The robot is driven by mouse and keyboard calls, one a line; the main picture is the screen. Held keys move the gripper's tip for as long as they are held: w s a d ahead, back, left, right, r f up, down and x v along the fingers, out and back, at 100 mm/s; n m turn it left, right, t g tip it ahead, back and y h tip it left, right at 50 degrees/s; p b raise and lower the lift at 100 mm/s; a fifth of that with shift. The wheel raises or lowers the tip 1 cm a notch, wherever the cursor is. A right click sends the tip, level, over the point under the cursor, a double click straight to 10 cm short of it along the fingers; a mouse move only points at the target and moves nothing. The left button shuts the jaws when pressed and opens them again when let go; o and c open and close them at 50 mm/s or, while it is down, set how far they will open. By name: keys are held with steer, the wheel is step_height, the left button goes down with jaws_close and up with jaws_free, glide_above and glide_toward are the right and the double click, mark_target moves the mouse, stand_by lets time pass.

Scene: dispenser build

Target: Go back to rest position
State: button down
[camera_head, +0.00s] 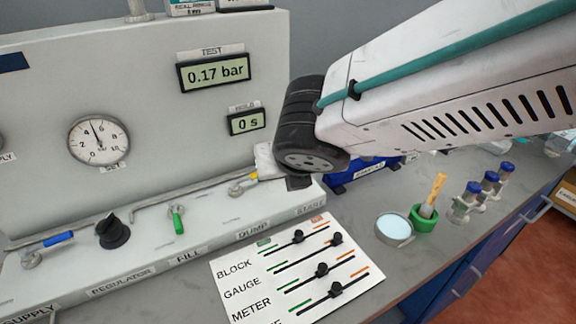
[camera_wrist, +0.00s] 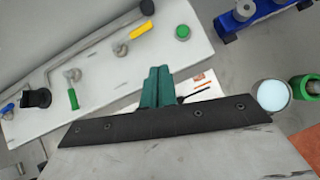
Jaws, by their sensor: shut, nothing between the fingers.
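My gripper (camera_wrist: 158,88) shows in the wrist view as two teal fingers pressed together, shut and empty, above the bench by the panel's base. In the head view my arm comes in from the upper right and its dark joint hides most of the gripper. The panel (camera_head: 160,70) carries a gauge (camera_head: 98,140), a "0.17 bar" TEST display (camera_head: 214,73) and a "0 s" display (camera_head: 247,122). Below are a blue supply lever (camera_head: 58,239), a black regulator knob (camera_head: 112,231), a green fill lever (camera_head: 177,219) and a yellow dump lever (camera_head: 242,186). A green button (camera_wrist: 182,32) shows in the wrist view.
A white slider card (camera_head: 290,270) lies on the bench before the panel. To its right are a round dish (camera_head: 394,229), a green cup (camera_head: 424,218) with a wooden-coloured stick, and several blue-capped vials (camera_head: 471,190). A blue block (camera_head: 345,181) is partly hidden behind my arm.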

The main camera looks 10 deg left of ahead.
steer(key=shift+v, duration=0.85)
steer(key=shift+d, duration=0.1)
steer(key=s+d+n+g+h, duration=0.1)
steer(key=s+d+n, duration=0.3)
steer(key=d+n, duration=0.6)
steer(key=s+d+n+g+h, duration=0.1)
steer(key=s+d+n+g, duration=0.2)
steer(key=d+n, duration=0.7)
steer(key=s+d+r+n+g+h, duration=0.1)
steer(key=s+d+n, duration=0.6)
steer(key=d+n, duration=0.4)
steer(key=d, duration=0.3)
steer(key=shift+g, duration=0.4)
